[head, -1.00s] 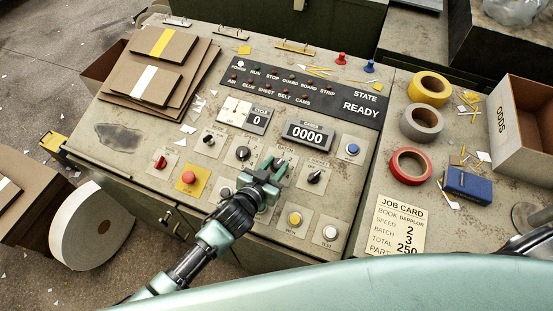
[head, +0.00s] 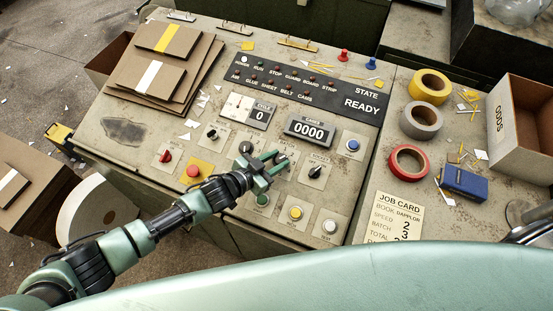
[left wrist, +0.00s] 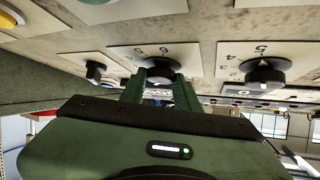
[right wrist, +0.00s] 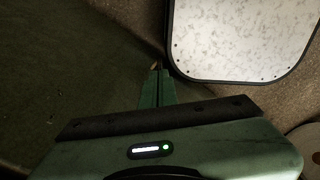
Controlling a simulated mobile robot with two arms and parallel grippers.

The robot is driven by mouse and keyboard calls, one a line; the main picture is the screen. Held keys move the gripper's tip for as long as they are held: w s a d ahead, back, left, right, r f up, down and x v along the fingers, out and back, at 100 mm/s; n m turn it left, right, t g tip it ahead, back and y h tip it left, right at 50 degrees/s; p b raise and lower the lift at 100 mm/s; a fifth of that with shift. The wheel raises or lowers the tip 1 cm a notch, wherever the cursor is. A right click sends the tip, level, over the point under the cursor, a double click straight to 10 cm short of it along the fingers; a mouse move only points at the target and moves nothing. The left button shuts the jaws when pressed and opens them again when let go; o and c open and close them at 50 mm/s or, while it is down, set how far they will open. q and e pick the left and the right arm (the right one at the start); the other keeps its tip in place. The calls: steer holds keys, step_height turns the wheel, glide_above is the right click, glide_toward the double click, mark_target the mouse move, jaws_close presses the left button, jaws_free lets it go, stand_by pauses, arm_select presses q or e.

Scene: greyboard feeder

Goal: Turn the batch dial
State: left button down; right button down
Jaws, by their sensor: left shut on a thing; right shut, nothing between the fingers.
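The batch dial (left wrist: 160,76) is a dark round knob on a pale plate with printed numbers, seen in the left wrist view. My left gripper (left wrist: 160,92) is shut on it, one finger on each side. In the head view my left gripper (head: 270,165) covers most of this dial, beside the BATCH label, so its setting cannot be read. My right gripper (right wrist: 155,88) is shut and empty in the right wrist view, away from the panel controls.
The speed dial (head: 246,147) and another black dial (head: 315,171) flank the gripper closely. A red button (head: 193,171) is to the left; yellow (head: 295,212) and white (head: 330,226) buttons are in front. The state display (head: 362,104) reads READY. A job card (head: 400,205) lies right.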

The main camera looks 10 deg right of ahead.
arm_select(q)
steer(key=c, duration=1)
jaws_free()
steer(key=shift+c, duration=0.2)
steer(key=b+v, duration=0.1)
steer(key=v, duration=0.6)
steer(key=shift+a, duration=0.15)
steer(key=shift+s+a+r, duration=0.2)
